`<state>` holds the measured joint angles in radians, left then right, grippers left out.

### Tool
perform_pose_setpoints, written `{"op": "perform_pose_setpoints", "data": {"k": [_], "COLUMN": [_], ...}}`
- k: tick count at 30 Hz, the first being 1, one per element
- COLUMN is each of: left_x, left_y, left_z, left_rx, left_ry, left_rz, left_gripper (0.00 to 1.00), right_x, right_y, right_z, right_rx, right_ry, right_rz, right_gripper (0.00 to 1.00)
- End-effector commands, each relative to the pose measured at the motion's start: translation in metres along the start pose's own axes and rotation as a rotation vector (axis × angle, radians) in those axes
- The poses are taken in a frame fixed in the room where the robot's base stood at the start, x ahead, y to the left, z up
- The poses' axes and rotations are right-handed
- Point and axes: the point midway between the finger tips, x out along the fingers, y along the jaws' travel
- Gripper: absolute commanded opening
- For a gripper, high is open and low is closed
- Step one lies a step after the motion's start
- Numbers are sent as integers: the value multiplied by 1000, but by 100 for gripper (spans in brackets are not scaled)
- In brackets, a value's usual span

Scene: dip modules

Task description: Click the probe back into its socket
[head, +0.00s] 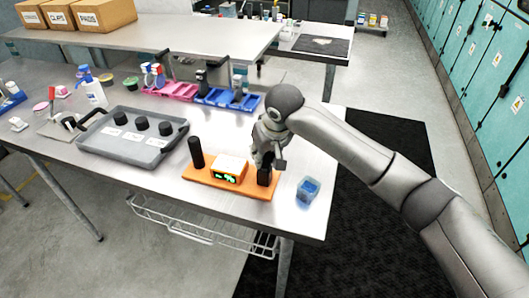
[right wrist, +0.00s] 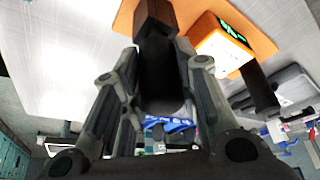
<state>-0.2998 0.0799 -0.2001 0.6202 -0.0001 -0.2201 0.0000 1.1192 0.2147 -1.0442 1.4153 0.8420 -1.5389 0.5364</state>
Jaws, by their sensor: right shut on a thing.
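An orange base (head: 205,182) lies near the table's front edge. It carries a white and orange meter (head: 229,169) with a green display, which also shows in the right wrist view (right wrist: 222,45). A black upright cylinder (head: 196,152) stands at its left end. My right gripper (head: 267,158) is over the base's right end, shut on the dark probe (right wrist: 163,75). The probe's far end meets a dark brown block (right wrist: 154,16) at the orange base. I cannot tell how deep it sits in the socket. My left gripper is not in view.
A blue container (head: 309,189) stands just right of the base, near the table's right edge. A grey tray (head: 98,151) with black round pieces lies to the left. Pink (head: 171,91) and blue (head: 228,99) bins stand behind. The table between tray and base is clear.

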Motion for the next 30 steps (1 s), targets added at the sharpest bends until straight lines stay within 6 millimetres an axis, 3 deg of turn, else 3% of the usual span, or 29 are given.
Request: {"op": "perform_pose_setpoints", "data": {"k": [30], "left_x": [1], "left_y": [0], "left_z": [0], "left_rx": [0], "left_ry": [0], "left_rz": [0], "left_gripper": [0], "right_x": [12], "right_y": [0], "right_z": [5], "right_rx": [0], "right_ry": [0], "right_rz": [0], "right_gripper": [0]}}
